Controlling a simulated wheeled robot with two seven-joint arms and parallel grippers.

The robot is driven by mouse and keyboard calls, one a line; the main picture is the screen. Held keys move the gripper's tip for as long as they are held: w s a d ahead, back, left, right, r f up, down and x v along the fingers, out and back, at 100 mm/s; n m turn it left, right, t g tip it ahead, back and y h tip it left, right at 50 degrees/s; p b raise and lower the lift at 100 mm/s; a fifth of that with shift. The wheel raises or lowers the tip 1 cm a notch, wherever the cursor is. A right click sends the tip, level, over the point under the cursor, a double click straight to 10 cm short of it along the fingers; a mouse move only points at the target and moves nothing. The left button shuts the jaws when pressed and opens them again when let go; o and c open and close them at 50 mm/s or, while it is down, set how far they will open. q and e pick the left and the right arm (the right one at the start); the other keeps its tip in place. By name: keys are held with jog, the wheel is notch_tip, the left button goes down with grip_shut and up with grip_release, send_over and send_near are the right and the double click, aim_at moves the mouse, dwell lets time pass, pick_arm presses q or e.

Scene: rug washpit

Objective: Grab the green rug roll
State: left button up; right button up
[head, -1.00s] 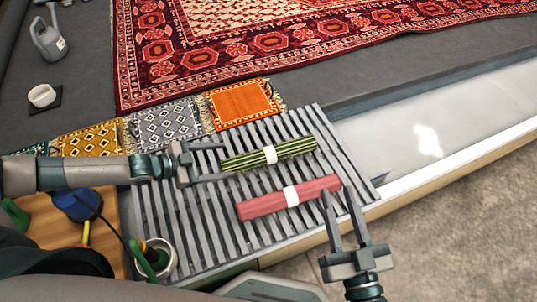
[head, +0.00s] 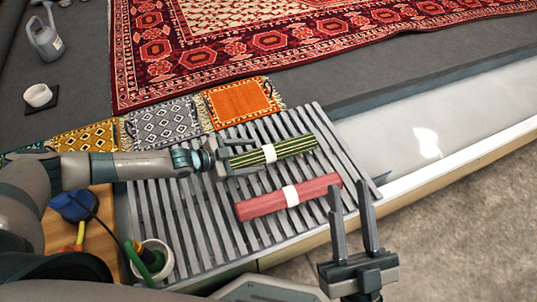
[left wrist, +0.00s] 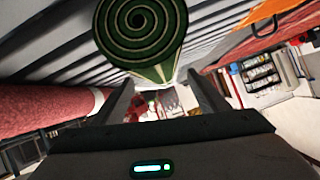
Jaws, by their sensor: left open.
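The green rug roll (head: 290,147), dark green with pale stripes and a white band, lies on the grey slatted rack. My left gripper (head: 250,155) is open at the roll's left end, its fingers along either side of that end in the head view. In the left wrist view the roll's spiral end (left wrist: 140,30) shows at the top, beyond the open left fingers (left wrist: 160,95). Contact cannot be told. My right gripper (head: 350,205) is open and empty, right of the red roll.
A red rug roll (head: 262,205) with a white band lies on the slatted rack (head: 215,235), nearer me; it also shows in the left wrist view (left wrist: 40,105). Small folded rugs, one orange (head: 240,103), lie behind the rack. A white pot (head: 152,255) stands at the rack's near left.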

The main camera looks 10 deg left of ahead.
aim_at(264, 154)
pick_arm(q)
jog(key=shift+w+d+f, duration=0.2)
jog(key=shift+w+d, duration=0.05)
jog(key=shift+d, duration=0.15)
jog(key=b+x, duration=0.1)
jog(key=x, duration=0.3)
jog(key=shift+w, duration=0.1)
pick_arm(e)
jog(key=r, duration=0.1)
jog(key=d+r+t, duration=0.2)
jog(key=shift+w+r, duration=0.3)
jog(key=shift+w, duration=0.1)
jog(key=shift+s+a+f, duration=0.1)
jog(key=shift+f, duration=0.1)
pick_arm(q)
jog(key=shift+c, duration=0.9)
jog(key=shift+d, duration=0.1)
jog(key=c, duration=1.3)
jog(key=shift+o, duration=0.2)
pick_arm(e)
jog(key=shift+s+f, duration=0.1)
jog(key=shift+f, duration=0.1)
